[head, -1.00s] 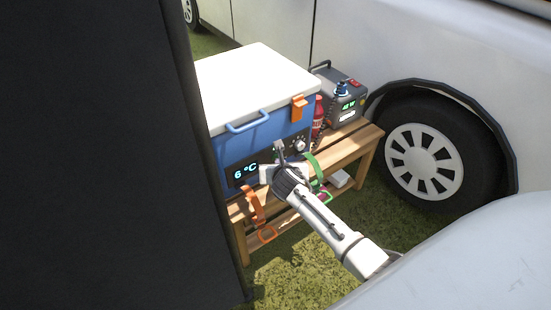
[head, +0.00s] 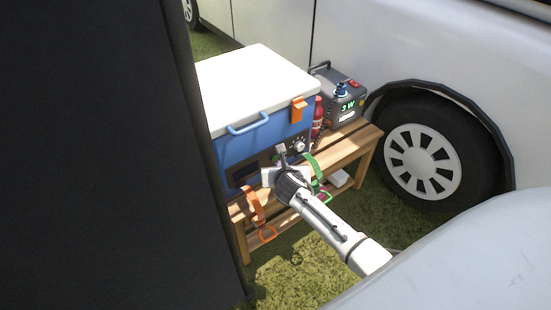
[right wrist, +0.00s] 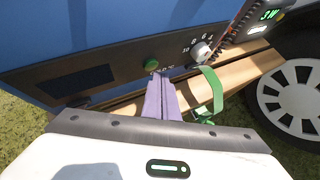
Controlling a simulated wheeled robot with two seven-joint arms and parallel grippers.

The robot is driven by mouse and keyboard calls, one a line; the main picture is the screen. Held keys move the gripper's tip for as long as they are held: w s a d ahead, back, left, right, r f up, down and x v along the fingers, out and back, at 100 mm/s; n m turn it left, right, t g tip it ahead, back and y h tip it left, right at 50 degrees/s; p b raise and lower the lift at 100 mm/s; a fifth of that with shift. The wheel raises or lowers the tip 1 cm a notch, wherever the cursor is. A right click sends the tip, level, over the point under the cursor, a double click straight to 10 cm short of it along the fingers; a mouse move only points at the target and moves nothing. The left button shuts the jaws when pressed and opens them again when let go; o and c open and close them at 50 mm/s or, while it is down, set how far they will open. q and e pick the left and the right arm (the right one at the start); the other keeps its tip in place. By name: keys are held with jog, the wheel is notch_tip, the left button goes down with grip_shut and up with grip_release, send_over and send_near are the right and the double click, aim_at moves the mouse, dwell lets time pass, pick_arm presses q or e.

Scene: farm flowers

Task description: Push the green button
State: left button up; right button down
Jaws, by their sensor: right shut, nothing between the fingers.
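The green button (right wrist: 151,64) is a small round knob on the dark front panel of the blue cooler (head: 262,142), left of the dial in the right wrist view. In the head view I cannot make it out behind my gripper. My right gripper (head: 281,151) is shut and empty, just in front of the panel. In the right wrist view its fingertips (right wrist: 157,76) lie just below the button; I cannot tell whether they touch it. The panel's display (right wrist: 62,80) is dark. My left gripper is not in view.
The cooler stands on a wooden bench (head: 362,141). A grey power box (head: 347,92) behind it reads 3 W; a red bottle (head: 318,115) stands between. A green strap (right wrist: 213,93) hangs close right of my fingers. A van wheel (head: 424,158) is to the right.

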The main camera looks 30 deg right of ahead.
jog(key=s+p, duration=0.1)
jog(key=s, duration=0.1)
jog(key=s+p, duration=0.3)
jog(key=s, duration=0.1)
jog(key=shift+d+p, duration=0.25)
jog(key=shift+p, duration=0.05)
